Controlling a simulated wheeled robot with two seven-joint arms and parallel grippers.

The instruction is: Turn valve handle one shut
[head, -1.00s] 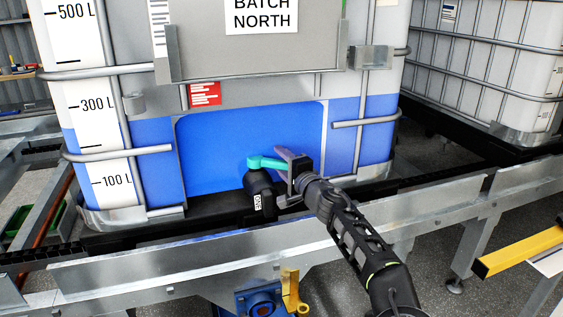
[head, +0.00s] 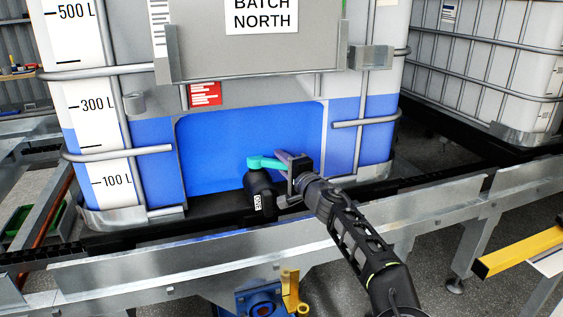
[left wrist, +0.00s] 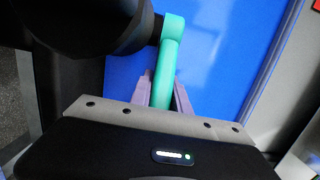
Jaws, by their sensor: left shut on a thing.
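Valve one is a black valve body (head: 260,193) with a small white label, low on the front of the blue-filled tank. Its teal handle (head: 265,162) runs from the top of the valve to the right, into my left gripper (head: 291,170). In the left wrist view the teal handle (left wrist: 163,75) passes between the two fingers of my left gripper (left wrist: 164,92), which is shut on it. The black valve body (left wrist: 90,25) fills the upper left there. The held end of the handle is partly hidden by the gripper. My right gripper is not in view.
The caged tank (head: 225,150) stands behind a long grey steel rail (head: 150,262). A blue fitting with a yellow handle (head: 290,290) sits below the rail. A second caged tank (head: 500,60) stands at the right, and a yellow bar (head: 520,252) is at the lower right.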

